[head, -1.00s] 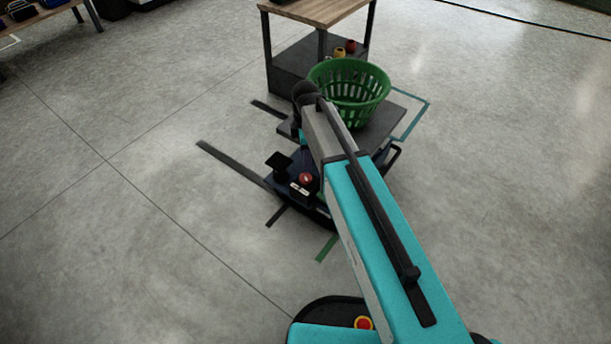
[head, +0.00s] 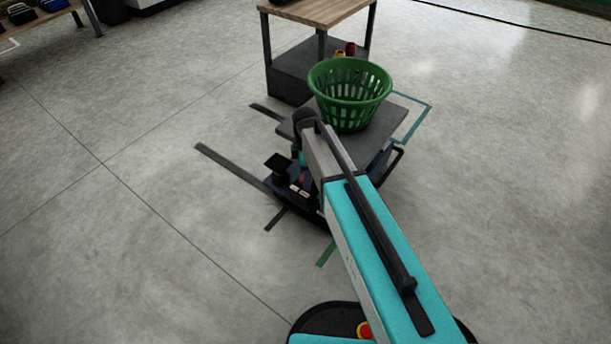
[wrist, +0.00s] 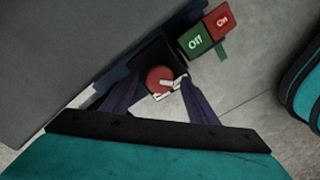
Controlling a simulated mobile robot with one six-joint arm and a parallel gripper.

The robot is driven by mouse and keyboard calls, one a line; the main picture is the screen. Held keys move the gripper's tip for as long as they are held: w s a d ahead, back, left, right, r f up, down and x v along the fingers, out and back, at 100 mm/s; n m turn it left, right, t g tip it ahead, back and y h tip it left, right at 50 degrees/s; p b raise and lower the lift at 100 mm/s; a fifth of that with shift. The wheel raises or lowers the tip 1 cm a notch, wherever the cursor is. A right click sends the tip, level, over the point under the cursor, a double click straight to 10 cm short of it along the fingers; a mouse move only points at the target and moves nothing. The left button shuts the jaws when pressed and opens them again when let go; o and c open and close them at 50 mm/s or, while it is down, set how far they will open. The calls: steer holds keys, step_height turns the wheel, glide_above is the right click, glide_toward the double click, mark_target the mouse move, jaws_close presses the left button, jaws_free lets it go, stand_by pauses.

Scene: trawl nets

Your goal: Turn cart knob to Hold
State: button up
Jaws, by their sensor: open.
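The cart's red round knob (wrist: 159,79) shows in the wrist view on a black block, with a pale pointer mark that points to the right and slightly up. White labels lie at its lower right edge, too small to read. My gripper (wrist: 161,86) is open, with one dark finger on each side of the knob. I cannot tell whether the fingers touch it. In the head view the knob is mostly hidden behind my arm's end. The cart (head: 386,126) has a grey deck and a dark control end.
A green basket (head: 349,92) stands on the cart deck. A wood-topped table (head: 318,12) is behind it. Beside the knob are a green block (wrist: 195,41) and a red block (wrist: 220,22) with lettering. A dark post (head: 277,163) rises left of the knob.

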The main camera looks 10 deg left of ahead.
steer(key=c, duration=1)
steer(key=shift+c, duration=0.2)
steer(key=shift+r+m+p, duration=0.2)
steer(key=shift+m+p, duration=0.3)
steer(key=shift+p, duration=0.5)
steer(key=m+p, duration=0.2)
steer(key=p, duration=0.2)
steer(key=shift+m, duration=0.3)
steer(key=m+p, duration=0.5)
steer(key=p, duration=0.2)
steer(key=shift+m, duration=0.3)
steer(key=m+p, duration=0.3)
steer(key=m, duration=0.1)
steer(key=shift+p, duration=0.4)
steer(key=shift+d+f+m+p, duration=0.1)
steer(key=shift+f+m+p, duration=0.1)
steer(key=shift+m+p, duration=1.65)
steer(key=shift+m+b, duration=0.5)
steer(key=shift+m, duration=0.15)
